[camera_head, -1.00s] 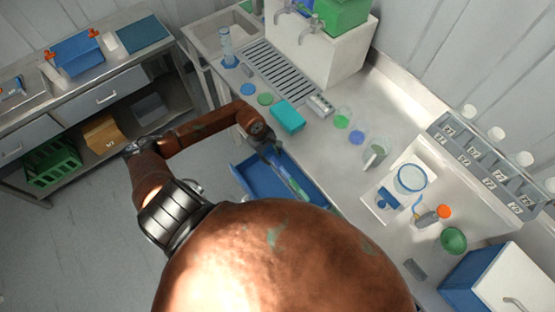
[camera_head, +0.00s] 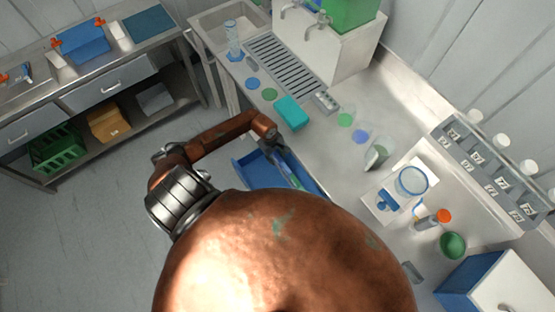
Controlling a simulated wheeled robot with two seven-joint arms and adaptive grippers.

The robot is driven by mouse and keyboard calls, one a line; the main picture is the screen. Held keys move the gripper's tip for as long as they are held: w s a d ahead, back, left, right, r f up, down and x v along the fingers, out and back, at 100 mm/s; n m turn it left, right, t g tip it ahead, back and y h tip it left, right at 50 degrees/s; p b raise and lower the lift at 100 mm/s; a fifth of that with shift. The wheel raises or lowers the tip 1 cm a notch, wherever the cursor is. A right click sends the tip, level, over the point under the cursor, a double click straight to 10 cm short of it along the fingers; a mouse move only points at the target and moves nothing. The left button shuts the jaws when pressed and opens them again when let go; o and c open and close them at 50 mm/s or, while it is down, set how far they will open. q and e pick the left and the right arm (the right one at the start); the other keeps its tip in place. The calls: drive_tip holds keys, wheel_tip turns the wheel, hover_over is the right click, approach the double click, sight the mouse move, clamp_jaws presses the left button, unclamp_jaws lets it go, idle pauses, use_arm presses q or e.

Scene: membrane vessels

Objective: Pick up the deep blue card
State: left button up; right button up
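My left gripper (camera_head: 280,154) is at the open blue drawer (camera_head: 258,171) under the counter, reaching in from the left. Its fingers are small and dark, and I cannot tell whether they are open or shut. Thin blue and green pieces (camera_head: 291,178) show in the drawer beside the gripper; my own body hides part of the drawer. I cannot make out for sure which thing is the deep blue card. Flat blue discs lie on the counter, one near the sink (camera_head: 253,84) and one further right (camera_head: 361,137). My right gripper is not in view.
A teal box (camera_head: 291,112) stands on the counter above the drawer. A glass cylinder (camera_head: 233,42) stands by the sink. The floor at left is clear.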

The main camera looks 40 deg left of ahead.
use_arm(q)
drive_tip(key=shift+w+d+f, duration=0.15)
drive_tip(key=shift+w+f, duration=0.05)
drive_tip(key=shift+f, duration=0.4)
clamp_jaws()
